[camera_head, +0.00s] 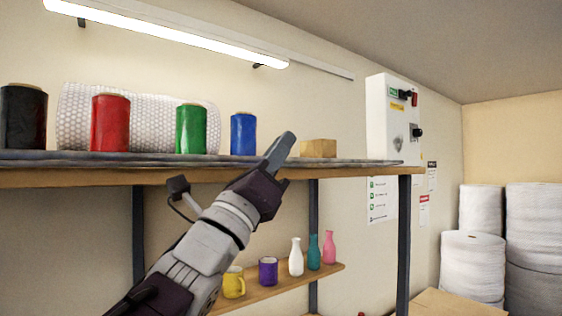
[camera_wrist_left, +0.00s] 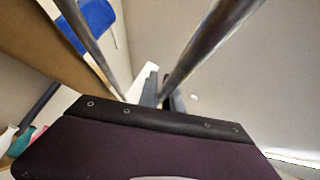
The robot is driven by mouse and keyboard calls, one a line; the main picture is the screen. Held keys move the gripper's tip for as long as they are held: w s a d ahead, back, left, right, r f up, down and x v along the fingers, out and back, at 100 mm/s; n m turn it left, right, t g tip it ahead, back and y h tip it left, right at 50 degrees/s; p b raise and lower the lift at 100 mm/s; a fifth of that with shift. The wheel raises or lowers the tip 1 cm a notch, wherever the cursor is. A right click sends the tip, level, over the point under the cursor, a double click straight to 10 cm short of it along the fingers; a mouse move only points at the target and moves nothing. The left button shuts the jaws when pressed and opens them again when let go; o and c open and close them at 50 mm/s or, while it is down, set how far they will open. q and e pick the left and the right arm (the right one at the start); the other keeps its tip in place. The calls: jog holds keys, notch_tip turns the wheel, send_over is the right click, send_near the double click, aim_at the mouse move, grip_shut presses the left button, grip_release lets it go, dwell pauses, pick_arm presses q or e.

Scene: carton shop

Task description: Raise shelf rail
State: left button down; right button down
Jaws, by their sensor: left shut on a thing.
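The shelf rail (camera_head: 345,161) is a long dull grey bar along the front edge of the upper wooden shelf, level with the shelf top. My left gripper (camera_head: 280,151) reaches up from below and is shut on the rail, its grey fingers crossing the shelf edge to the right of the blue roll. In the left wrist view my left gripper (camera_wrist_left: 164,97) shows narrow finger parts beyond its dark body. Two grey metallic bars slant past there; I cannot tell which is the rail. The grip contact is partly hidden. My right gripper is in neither view.
Black (camera_head: 23,118), red (camera_head: 110,124), green (camera_head: 190,130) and blue (camera_head: 243,134) rolls, bubble wrap (camera_head: 150,112) and a small box (camera_head: 318,148) stand on the shelf. Mugs and bottles line the lower shelf (camera_head: 285,284). A control box (camera_head: 392,115) is right; white rolls (camera_head: 472,265) stand farther right.

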pick_arm(q)
jog(key=w+r+n+y, duration=0.1)
jog(key=n+y, duration=0.2)
jog(key=n, duration=0.1)
jog(key=a+n+y+p, duration=0.1)
jog(key=n+y, duration=0.3)
jog(key=w+r+n+y, duration=0.1)
jog(key=n+y, duration=0.2)
jog(key=n, duration=0.2)
jog(key=shift+w+a+r+y, duration=0.3)
jog(key=shift+w+a+r, duration=0.05)
jog(key=shift+a, duration=0.05)
jog(key=shift+p, duration=0.3)
jog(key=c, duration=1.5)
grip_release()
jog(key=shift+w+d, duration=0.1)
jog(key=b+v, duration=0.5)
jog(key=v, duration=0.4)
